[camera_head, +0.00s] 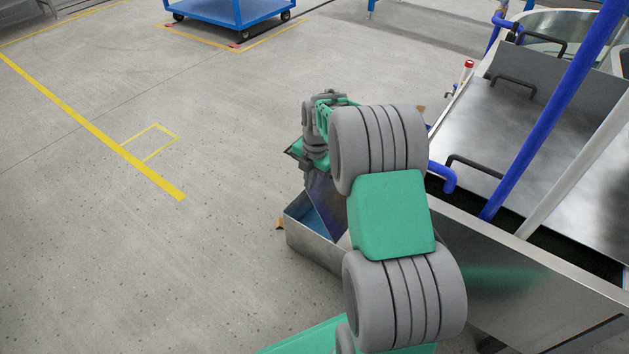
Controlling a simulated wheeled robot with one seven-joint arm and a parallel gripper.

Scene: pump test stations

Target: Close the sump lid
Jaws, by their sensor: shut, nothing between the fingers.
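A low steel sump box (318,246) stands on the floor against the left side of the test station, with a blue interior showing at its open left part. A tilted dark, shiny panel (324,205), which looks like the sump lid, stands up over the box. My arm hides its right side and hinge area. My gripper (306,174) is at the far end of my arm, just above and beside the panel's upper edge. It is shut and holds nothing. I cannot tell whether it touches the panel.
The steel test station (545,255) fills the right side, with black handles (513,86), a slanting blue pipe (555,110) and a pale pipe (580,165). A blue cart (235,14) stands far back. The floor (150,250) to the left is clear.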

